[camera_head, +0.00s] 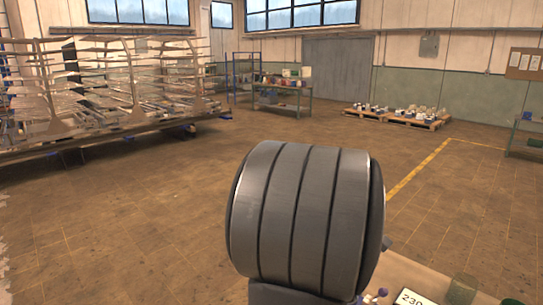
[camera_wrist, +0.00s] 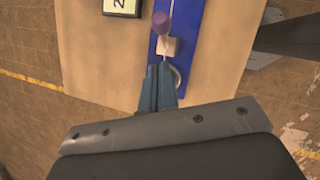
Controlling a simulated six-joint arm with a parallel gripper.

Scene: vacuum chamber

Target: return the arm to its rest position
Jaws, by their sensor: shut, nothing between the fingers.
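My gripper (camera_wrist: 160,66) shows in the wrist view as two blue-grey fingers close together, shut and empty. It is over a pale wooden bench top (camera_wrist: 95,50). Beyond the fingertips is a purple-topped knob (camera_wrist: 161,24) by a small whitish block (camera_wrist: 168,46), on a blue strip (camera_wrist: 192,28). A gap between the fingers and these cannot be judged from this view. My gripper does not show in the head view, where a large dark ribbed part close to the camera hides much of the bench.
A long rack (camera_head: 110,95) stands left, shelves (camera_head: 285,95) and loaded pallets (camera_head: 400,116) at the back. The floor between is clear.

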